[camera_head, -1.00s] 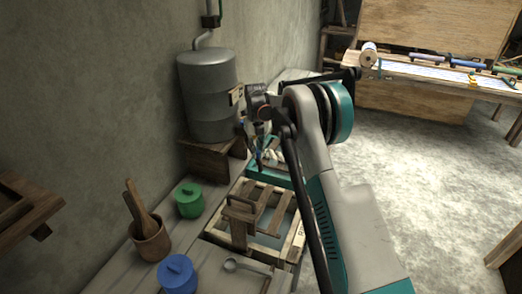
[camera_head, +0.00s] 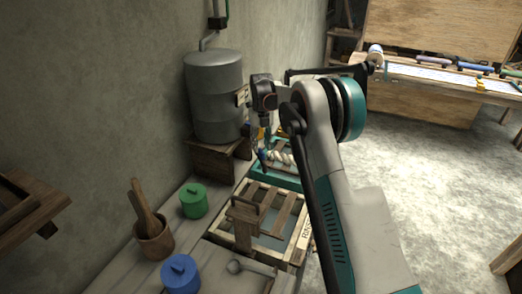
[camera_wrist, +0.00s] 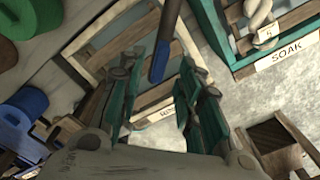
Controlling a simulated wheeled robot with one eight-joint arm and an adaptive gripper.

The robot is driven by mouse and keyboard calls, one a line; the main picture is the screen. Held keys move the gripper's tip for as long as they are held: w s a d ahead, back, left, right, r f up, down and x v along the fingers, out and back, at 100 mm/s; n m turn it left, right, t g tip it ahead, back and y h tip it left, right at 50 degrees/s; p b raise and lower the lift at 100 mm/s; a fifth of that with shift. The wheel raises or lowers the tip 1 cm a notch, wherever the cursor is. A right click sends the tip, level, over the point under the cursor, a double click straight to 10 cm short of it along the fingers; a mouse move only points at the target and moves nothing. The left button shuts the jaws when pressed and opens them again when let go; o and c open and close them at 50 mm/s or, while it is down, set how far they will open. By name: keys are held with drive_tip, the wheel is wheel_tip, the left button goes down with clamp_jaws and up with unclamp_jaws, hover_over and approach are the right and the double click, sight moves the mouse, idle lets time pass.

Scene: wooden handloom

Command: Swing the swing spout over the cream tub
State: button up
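The swing spout is a dark pipe with a blue end sleeve. In the wrist view the spout (camera_wrist: 163,45) hangs between the two fingers of my gripper (camera_wrist: 159,72), which are apart with gaps on both sides.
A grey tank (camera_head: 213,100) stands on a wooden stand by the wall. The teal tub holds twisted cream yarn (camera_head: 282,158) and bears a SOAK label (camera_wrist: 287,47). A green pot (camera_head: 194,203), a blue pot (camera_head: 181,275) and a wooden cup (camera_head: 153,240) line the left.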

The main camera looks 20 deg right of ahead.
wheel_tip(320, 180, up, 8)
idle(0.4)
